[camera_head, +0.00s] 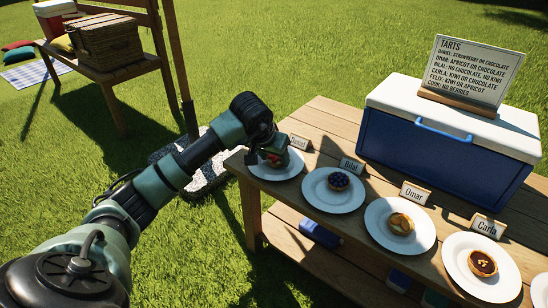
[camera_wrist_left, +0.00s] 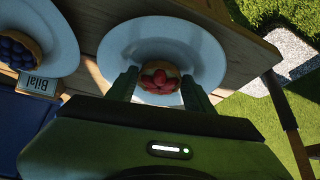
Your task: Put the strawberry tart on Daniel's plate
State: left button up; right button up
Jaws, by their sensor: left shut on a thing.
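The strawberry tart (camera_head: 273,159), with red berries on top, is between the fingers of my left gripper (camera_head: 274,157). In the left wrist view the tart (camera_wrist_left: 158,78) has a finger of the left gripper (camera_wrist_left: 160,86) on each side. The gripper is shut on it. My right gripper is not in view.
Bilal's plate (camera_head: 332,203) holds a blueberry tart (camera_head: 339,181). Omar's plate (camera_head: 399,241) and Carla's plate (camera_head: 481,282) also hold tarts. A blue cooler (camera_head: 430,155) with a tart sign (camera_head: 473,71) stands behind them on the wooden table (camera_head: 320,122).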

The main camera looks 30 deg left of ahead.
pick_arm(q)
jog(key=shift+f, duration=0.2)
jog(key=o, duration=1.1)
